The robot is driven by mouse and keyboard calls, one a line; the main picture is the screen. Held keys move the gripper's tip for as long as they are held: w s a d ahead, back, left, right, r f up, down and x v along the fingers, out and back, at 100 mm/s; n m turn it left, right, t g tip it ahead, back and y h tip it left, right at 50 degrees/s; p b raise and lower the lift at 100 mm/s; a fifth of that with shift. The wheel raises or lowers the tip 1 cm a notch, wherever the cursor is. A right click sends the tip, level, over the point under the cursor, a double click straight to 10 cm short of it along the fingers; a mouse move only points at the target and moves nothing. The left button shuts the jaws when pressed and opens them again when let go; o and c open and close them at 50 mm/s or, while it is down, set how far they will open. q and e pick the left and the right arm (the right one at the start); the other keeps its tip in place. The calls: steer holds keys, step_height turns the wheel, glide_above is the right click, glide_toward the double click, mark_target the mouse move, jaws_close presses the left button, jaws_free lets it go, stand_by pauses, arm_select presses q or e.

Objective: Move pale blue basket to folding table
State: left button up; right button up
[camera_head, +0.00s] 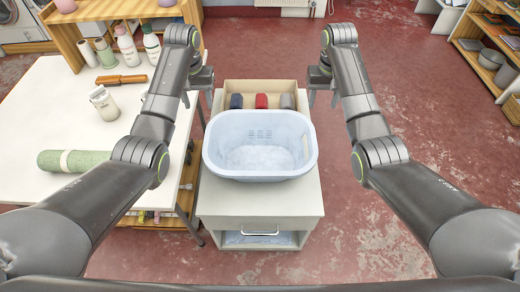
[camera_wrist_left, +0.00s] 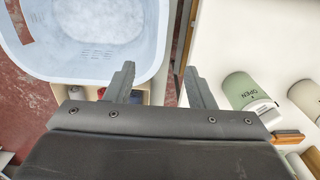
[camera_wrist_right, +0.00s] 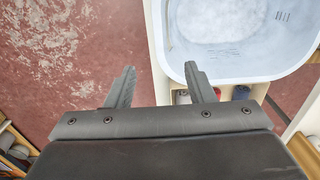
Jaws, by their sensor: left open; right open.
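The pale blue basket (camera_head: 260,170) stands upright on a small white cabinet (camera_head: 260,205) in the middle of the head view. Its inside looks empty. A white table (camera_head: 40,115), which looks like the folding table, is left of the cabinet. My left gripper (camera_head: 203,88) is open and empty, beyond the basket's far left corner. My right gripper (camera_head: 317,88) is open and empty, beyond its far right corner. The basket also shows in the left wrist view (camera_wrist_left: 150,45) and the right wrist view (camera_wrist_right: 215,68), apart from the fingers.
An open box (camera_head: 262,87) with dark, red and grey rolls sits behind the basket. Red floor is open at right.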

mark_target(208, 139)
arm_select(q)
step_height(208, 139, down, 17)
steer(key=shift+f, duration=0.15)
arm_select(e)
step_height(208, 139, down, 17)
steer(key=shift+f, duration=0.2)
arm_select(q)
jaws_close()
arm_select(e)
jaws_close()
